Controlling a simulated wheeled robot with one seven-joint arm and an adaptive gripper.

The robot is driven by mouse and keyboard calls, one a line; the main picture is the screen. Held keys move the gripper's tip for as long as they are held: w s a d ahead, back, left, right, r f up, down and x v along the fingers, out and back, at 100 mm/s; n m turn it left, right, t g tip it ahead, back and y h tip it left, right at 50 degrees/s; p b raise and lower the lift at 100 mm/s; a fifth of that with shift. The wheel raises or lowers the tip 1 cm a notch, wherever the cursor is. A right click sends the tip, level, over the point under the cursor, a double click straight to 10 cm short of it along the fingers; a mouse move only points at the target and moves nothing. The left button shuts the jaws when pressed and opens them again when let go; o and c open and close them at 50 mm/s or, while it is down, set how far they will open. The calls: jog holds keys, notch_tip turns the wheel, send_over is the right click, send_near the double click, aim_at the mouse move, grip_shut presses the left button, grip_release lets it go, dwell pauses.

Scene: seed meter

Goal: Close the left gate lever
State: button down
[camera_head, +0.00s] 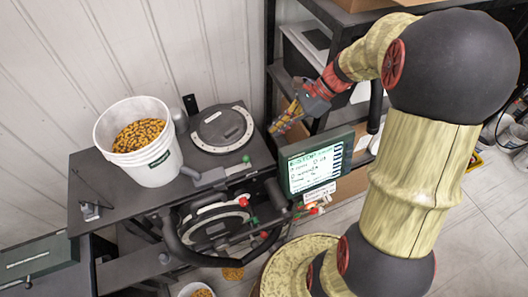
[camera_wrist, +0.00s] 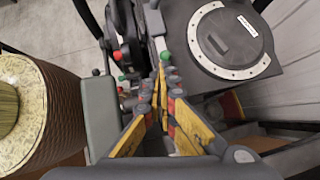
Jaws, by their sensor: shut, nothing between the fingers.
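The seed meter is a dark machine (camera_head: 135,205) with a round-lidded hopper top (camera_head: 222,128). A lever with a green ball (camera_head: 246,158) projects from its right side, and a red ball (camera_head: 243,202) shows lower on the front. I cannot tell which is the left gate lever. My gripper (camera_head: 274,130) is shut and empty, right of the round lid and above the green ball. In the wrist view the closed yellow fingertips (camera_wrist: 160,80) point toward the green ball (camera_wrist: 165,56), which appears just past them; contact cannot be told. Lower red and green knobs show to their left.
A white bucket of seeds (camera_head: 140,165) stands on the machine top, left of the lid. A display box (camera_head: 318,163) stands right of the levers, close to my gripper. A dark shelf (camera_head: 300,60) is behind my arm. A small seed bowl (camera_head: 197,289) sits below.

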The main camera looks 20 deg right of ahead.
jog(key=a+f+b, duration=0.1)
jog(key=f, duration=0.3)
jog(key=w+a+f+b, duration=0.1)
jog(key=a+f+b, duration=0.1)
jog(key=f, duration=0.3)
jog(key=w+a+f+b, duration=0.1)
jog(key=a+f, duration=0.1)
jog(key=f, duration=0.2)
jog(key=shift+a+f, duration=0.2)
jog(key=shift+f, duration=0.2)
jog(key=a, duration=0.6)
jog(key=shift+d, duration=0.15)
